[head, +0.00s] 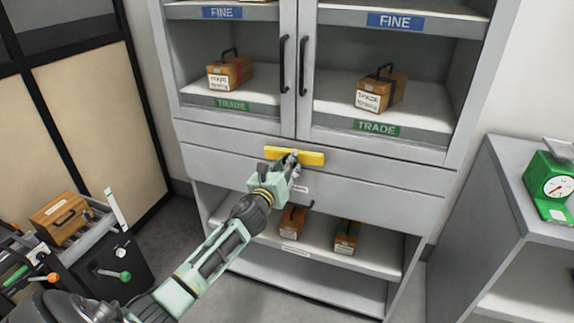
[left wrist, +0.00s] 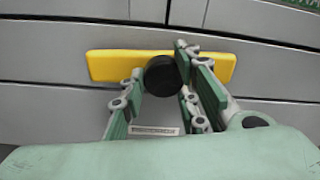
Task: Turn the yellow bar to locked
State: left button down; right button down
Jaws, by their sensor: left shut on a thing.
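The yellow bar (head: 311,158) lies level on the front of the grey cabinet (head: 400,171), just below the seam of its two doors. My left gripper (head: 290,159) reaches up to the bar from below. In the left wrist view its fingers (left wrist: 162,84) stand on both sides of the knob, shut on it. The fingers hide part of the bar. My right gripper is not in view.
Behind the cabinet doors, wooden boxes (head: 230,71) stand on shelves with green and blue labels. More boxes (head: 345,237) sit on the open shelf below. A green scale (head: 551,187) stands on a grey table at right. A wooden box (head: 60,217) sits at left.

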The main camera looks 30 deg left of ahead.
pick_arm(q)
jog(key=shift+d+f+n+y+b, duration=0.15)
jog(key=shift+f+n, duration=0.1)
jog(key=shift+n, duration=2.7)
jog(key=shift+f+n+y+b, duration=0.2)
jog(key=shift+f+n, duration=0.05)
jog(key=shift+n, duration=2.75)
jog(key=shift+d+f+n+y+b, duration=0.15)
jog(key=shift+f+n, duration=0.1)
jog(key=shift+n, duration=2.7)
jog(key=c, duration=1.5)
grip_release()
jog(key=shift+o, duration=0.2)
jog(key=shift+r, duration=0.1)
jog(key=shift+r, duration=0.2)
jog(key=v, duration=1.2)
